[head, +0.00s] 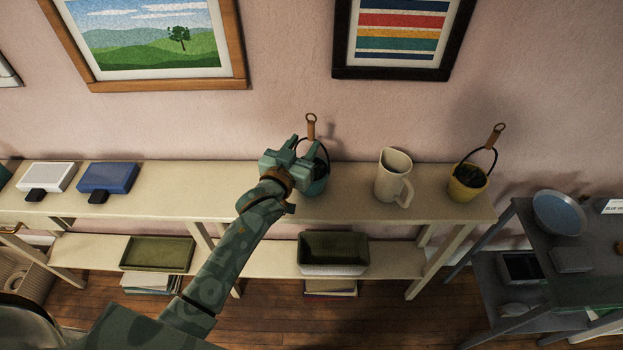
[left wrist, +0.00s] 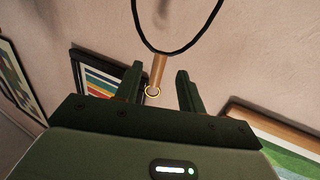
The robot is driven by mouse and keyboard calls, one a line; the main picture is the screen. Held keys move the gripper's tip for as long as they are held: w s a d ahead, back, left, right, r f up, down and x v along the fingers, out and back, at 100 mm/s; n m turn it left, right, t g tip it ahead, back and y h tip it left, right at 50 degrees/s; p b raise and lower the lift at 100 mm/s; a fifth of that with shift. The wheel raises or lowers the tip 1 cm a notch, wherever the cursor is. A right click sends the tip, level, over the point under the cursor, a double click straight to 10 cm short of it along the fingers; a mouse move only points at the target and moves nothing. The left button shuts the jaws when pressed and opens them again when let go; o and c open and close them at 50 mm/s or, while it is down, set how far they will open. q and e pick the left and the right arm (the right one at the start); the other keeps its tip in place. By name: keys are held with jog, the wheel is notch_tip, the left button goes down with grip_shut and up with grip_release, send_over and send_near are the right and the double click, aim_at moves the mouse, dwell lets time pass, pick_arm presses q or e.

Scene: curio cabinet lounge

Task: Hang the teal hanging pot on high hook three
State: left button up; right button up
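The teal hanging pot (head: 317,186) stands on the long cream shelf, partly hidden behind my left gripper. Its black wire handle rises to a brown strap (head: 311,126) with a ring on top. My left gripper (head: 303,145) is over the pot, beside the handle. In the left wrist view its two fingers (left wrist: 158,88) are apart. The brown strap (left wrist: 158,72) with its brass ring appears between them, and the dark wire loop (left wrist: 177,50) shows beyond. I cannot tell whether a finger touches the strap. No hook is in view. My right gripper is not in view.
On the cream shelf (head: 230,190) stand a cream pitcher (head: 393,175) and a yellow hanging pot (head: 467,183) to the right. A white box (head: 47,176) and a blue box (head: 108,177) are at left. Two framed pictures (head: 160,85) (head: 405,72) hang above.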

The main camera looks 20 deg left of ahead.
aim_at(310, 138)
pick_arm(q)
jog(key=w, duration=0.1)
jog(key=w+b, duration=0.1)
jog(key=w, duration=0.3)
jog(key=shift+w+d+f, duration=0.1)
jog(key=shift+d+f, duration=0.25)
jog(key=shift+f, duration=0.05)
jog(key=shift+r, duration=0.1)
grip_shut()
dwell(0.8)
